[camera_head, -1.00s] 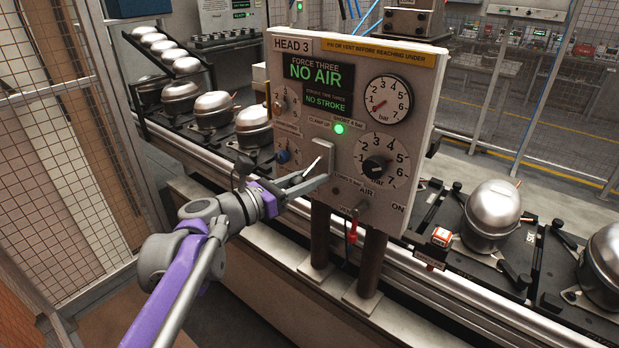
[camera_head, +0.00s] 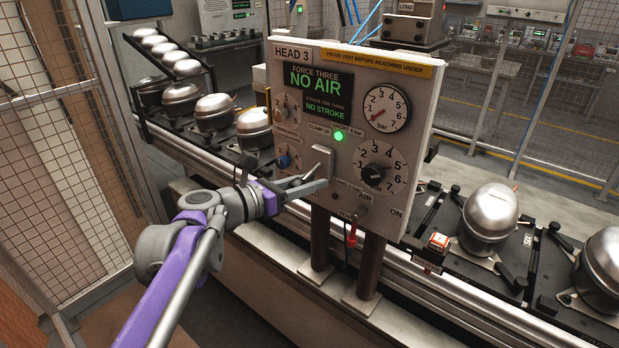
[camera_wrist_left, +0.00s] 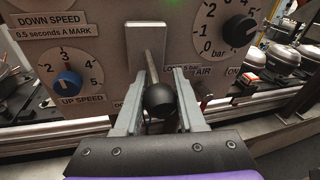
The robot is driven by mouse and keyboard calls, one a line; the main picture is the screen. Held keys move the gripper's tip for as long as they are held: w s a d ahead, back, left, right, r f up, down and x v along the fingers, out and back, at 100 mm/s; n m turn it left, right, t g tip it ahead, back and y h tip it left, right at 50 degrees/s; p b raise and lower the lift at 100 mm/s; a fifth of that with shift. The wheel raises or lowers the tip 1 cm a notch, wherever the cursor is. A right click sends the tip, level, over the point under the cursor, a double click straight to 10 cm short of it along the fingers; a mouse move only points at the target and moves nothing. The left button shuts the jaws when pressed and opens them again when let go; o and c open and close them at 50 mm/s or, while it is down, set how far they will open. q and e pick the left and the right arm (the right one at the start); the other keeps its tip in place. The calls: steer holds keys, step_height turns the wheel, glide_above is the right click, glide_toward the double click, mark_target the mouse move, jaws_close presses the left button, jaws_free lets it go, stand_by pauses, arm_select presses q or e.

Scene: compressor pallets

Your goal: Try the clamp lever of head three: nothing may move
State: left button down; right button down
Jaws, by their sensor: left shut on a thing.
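The HEAD 3 panel (camera_head: 291,135) faces me; its screen (camera_head: 318,92) reads "NO AIR" and "NO STROKE". The clamp lever (camera_wrist_left: 152,70) is a thin metal rod on a light plate, with a round black knob (camera_wrist_left: 158,99) at its end. It stands under the CLAMP UP label, beside a lit green lamp (camera_head: 338,136). My left gripper (camera_head: 322,184) is at the lever, in front of the panel. In the left wrist view its fingers (camera_wrist_left: 157,88) are shut on the knob, one on each side. In the head view they partly hide the lever. My right gripper is not in view.
Two dials (camera_head: 387,108) and a blue UP SPEED knob (camera_head: 283,161) sit on the panel close to the lever. Silver compressors (camera_head: 490,212) stand on pallets along the conveyor on both sides. Mesh fencing (camera_head: 50,150) stands left.

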arm_select(q)
step_height(320, 180, up, 3)
steer(key=g+y+p, duration=0.1)
steer(key=p, duration=0.1)
steer(key=g+y+p, duration=0.2)
steer(key=p, duration=0.1)
steer(key=shift+s+f+n+y, duration=0.1)
steer(key=shift+f+n+y, duration=0.05)
steer(key=shift+n+y, duration=0.2)
steer(key=shift+r+n+g+y+p, duration=0.35)
steer(key=shift+g+y+p, duration=0.4)
steer(key=shift+g+p, duration=0.45)
steer(key=c, duration=0.5)
jaws_free()
steer(key=v, duration=1)
steer(key=shift+a+r, duration=0.3)
steer(key=shift+r, duration=0.05)
